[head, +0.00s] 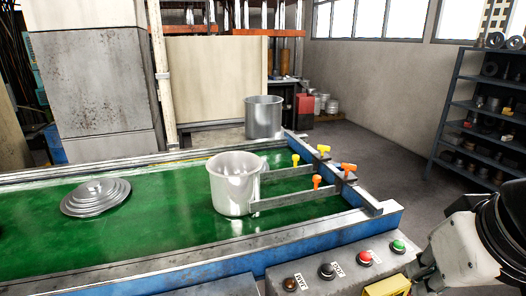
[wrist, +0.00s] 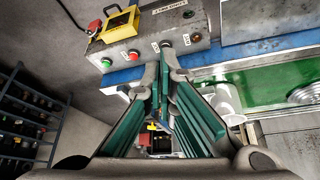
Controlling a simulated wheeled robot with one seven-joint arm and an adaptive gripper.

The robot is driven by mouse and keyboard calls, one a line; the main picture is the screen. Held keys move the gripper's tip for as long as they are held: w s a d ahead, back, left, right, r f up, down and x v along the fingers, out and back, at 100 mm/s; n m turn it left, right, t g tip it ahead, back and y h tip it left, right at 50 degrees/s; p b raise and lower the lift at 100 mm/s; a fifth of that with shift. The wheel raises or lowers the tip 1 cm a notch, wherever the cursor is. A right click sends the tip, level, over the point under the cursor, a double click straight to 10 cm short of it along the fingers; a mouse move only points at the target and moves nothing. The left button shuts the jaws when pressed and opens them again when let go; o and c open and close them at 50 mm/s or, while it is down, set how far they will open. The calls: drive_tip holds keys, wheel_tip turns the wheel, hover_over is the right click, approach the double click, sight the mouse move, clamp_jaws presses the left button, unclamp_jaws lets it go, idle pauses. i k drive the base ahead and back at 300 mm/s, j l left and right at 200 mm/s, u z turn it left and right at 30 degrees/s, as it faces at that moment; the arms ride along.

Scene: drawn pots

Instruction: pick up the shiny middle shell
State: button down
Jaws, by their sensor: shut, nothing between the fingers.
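A shiny, pale metal shell (head: 235,185), shaped like an open pot, stands upright on the green belt, beside the metal guide rails. It also shows partly in the wrist view (wrist: 228,100), to the right of my fingers. A duller grey pot (head: 263,117) stands behind the belt, and a flat stack of round metal discs (head: 96,197) lies on the belt to the left. My gripper (wrist: 154,75) is shut and empty, its fingers converging near the control panel. It is well apart from the shell. In the head view my arm is at the lower right.
The green belt (head: 135,235) has a blue-sided frame. A control panel (head: 335,268) with several buttons is at its front right. Guide rails with orange and yellow knobs (head: 317,181) stand right of the shell. A dark shelf (head: 487,115) is at the right wall; floor between is clear.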

sight(235, 183)
drive_tip(key=i+j+u, duration=0.15)
drive_tip(key=i, duration=0.45)
drive_tip(key=i+j+u, duration=0.15)
drive_tip(key=i, duration=0.45)
